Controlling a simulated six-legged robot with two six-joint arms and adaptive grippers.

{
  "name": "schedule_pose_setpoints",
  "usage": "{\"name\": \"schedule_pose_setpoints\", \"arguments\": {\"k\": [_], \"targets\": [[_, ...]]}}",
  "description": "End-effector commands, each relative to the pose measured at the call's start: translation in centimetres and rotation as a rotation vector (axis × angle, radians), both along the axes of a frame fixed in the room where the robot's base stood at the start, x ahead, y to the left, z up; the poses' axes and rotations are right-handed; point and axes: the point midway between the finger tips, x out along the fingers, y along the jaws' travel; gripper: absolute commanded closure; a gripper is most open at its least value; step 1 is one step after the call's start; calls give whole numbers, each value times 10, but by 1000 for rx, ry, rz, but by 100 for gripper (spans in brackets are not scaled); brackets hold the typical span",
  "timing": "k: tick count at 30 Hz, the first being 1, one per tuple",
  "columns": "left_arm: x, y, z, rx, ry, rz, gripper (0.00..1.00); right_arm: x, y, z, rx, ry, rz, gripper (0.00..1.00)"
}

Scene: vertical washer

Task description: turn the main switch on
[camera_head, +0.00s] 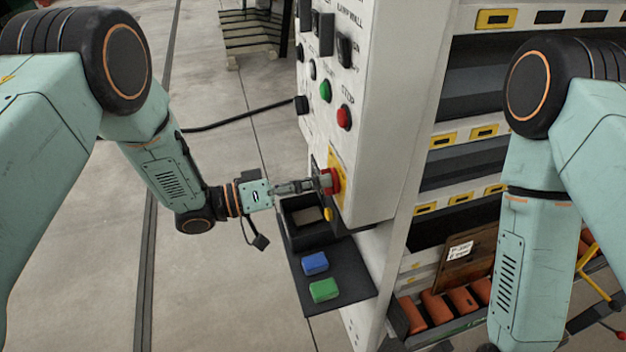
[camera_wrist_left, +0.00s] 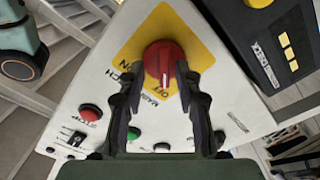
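The main switch is a round red knob (camera_head: 332,181) on a yellow plate, low on the side of the white control panel. In the left wrist view the red knob (camera_wrist_left: 162,62) sits on its yellow plate (camera_wrist_left: 196,50), with lettering including OFF and ON around it. My left gripper (camera_head: 318,184) is at the knob. In the left wrist view its fingertips (camera_wrist_left: 160,73) stand apart, one on each side of the knob's lower part. Whether they touch it I cannot tell. My right gripper is out of view; only my right arm shows.
Green (camera_head: 326,91) and red (camera_head: 344,117) buttons sit higher on the panel (camera_head: 375,90). Below the switch, a dark shelf (camera_head: 345,298) carries a blue block (camera_head: 315,263), a green block (camera_head: 324,290) and an open black box (camera_head: 306,240). Storage racks stand at right. Floor at left is clear.

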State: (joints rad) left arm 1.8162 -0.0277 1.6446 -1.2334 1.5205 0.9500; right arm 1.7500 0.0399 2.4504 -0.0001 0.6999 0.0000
Motion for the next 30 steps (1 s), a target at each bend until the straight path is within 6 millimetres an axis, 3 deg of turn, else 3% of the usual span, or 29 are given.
{"name": "schedule_pose_setpoints", "arguments": {"k": [3, 15, 30], "targets": [[0, 0, 0, 1, 0, 1, 67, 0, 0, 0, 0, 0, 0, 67], [0, 1, -1, 1, 0, 0, 100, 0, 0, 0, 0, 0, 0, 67], [-1, 0, -1, 12, -31, -1, 100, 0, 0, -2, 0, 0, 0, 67]]}}
